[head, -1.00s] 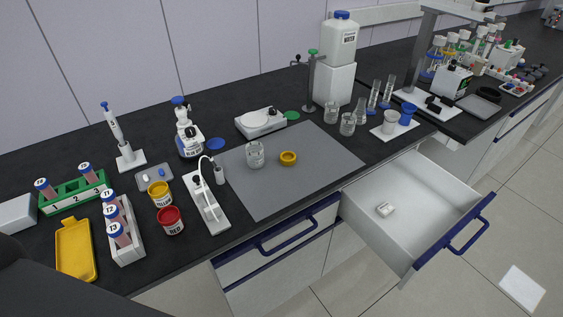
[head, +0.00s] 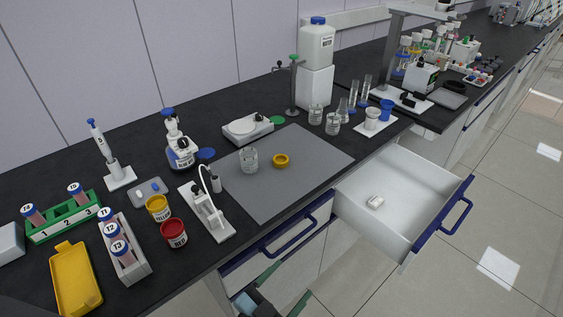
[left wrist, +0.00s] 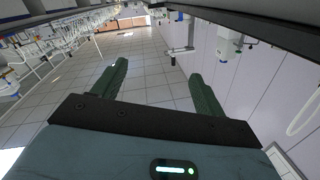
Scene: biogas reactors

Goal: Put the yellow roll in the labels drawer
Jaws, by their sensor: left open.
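The yellow roll (head: 281,161) is a small ring lying flat on the grey mat, right of a glass beaker. An open white drawer (head: 414,188) with a blue handle juts out from the counter on the right; a small white item (head: 376,201) lies inside it. I cannot read any label on the drawer. My left gripper (head: 284,287) is low in front of the counter, below the closed drawer's handle, away from the roll. Its green fingers also show in the left wrist view (left wrist: 158,82), spread apart with nothing between them. My right gripper is not in view.
The glass beaker (head: 249,160) stands close to the roll on the mat (head: 318,153). A white stand with a probe (head: 207,210) is left of the mat. Yellow and red jars (head: 173,232) and tube racks stand further left. A closed drawer with a blue handle (head: 290,240) is below the mat.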

